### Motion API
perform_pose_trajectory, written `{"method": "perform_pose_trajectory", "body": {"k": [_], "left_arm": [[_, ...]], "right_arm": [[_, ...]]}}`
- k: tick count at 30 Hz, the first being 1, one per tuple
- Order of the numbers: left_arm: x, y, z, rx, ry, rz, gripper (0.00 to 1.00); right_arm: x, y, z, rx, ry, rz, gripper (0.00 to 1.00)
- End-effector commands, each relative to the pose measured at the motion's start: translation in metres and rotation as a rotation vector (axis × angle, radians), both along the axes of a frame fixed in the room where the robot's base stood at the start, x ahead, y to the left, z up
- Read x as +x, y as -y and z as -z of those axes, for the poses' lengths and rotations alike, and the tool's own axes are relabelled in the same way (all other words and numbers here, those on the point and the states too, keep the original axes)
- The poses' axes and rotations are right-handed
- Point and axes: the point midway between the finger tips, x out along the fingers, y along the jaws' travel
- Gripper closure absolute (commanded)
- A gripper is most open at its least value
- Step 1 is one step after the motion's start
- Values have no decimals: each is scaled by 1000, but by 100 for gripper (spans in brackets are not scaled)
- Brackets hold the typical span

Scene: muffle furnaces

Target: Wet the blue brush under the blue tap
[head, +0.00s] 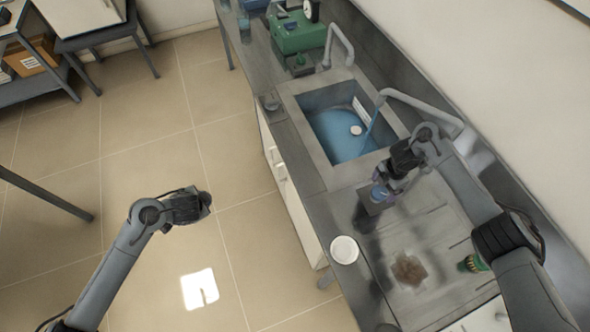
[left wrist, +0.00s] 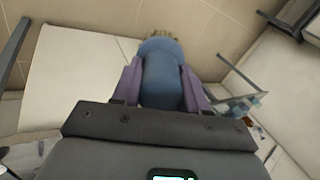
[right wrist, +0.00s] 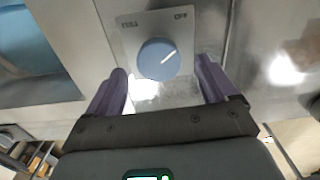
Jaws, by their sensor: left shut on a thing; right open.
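My left gripper (left wrist: 160,72) is shut on the blue brush (left wrist: 162,85), whose pale bristles point away from my wrist. In the head view my left arm's end (head: 190,207) is over the floor, left of the counter; the brush is not clear there. My right gripper (right wrist: 160,72) is open, with its fingers on either side of a round blue knob (right wrist: 158,59) on a pale plate.
The sink (head: 345,133) has a blue basin. A second curved spout (head: 342,45) stands at its far end, near a green device (head: 298,32). A white dish (head: 344,250) and a green cylinder (head: 474,263) are on the near counter.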

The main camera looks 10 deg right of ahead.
Motion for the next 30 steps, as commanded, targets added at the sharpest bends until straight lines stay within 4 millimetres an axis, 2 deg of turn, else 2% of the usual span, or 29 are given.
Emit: {"method": "perform_pose_trajectory", "body": {"k": [3, 9, 20, 30], "left_arm": [[1, 0, 1, -1, 1, -1, 81], [1, 0, 2, -1, 1, -1, 81], [0, 0, 2, -1, 1, -1, 81], [0, 0, 2, -1, 1, -1, 81]], "right_arm": [[0, -1, 14, 1, 1, 1, 14], [1, 0, 27, 1, 2, 1, 14], [1, 0, 30, 1, 3, 0, 14], [1, 0, 30, 1, 2, 0, 65]]}}
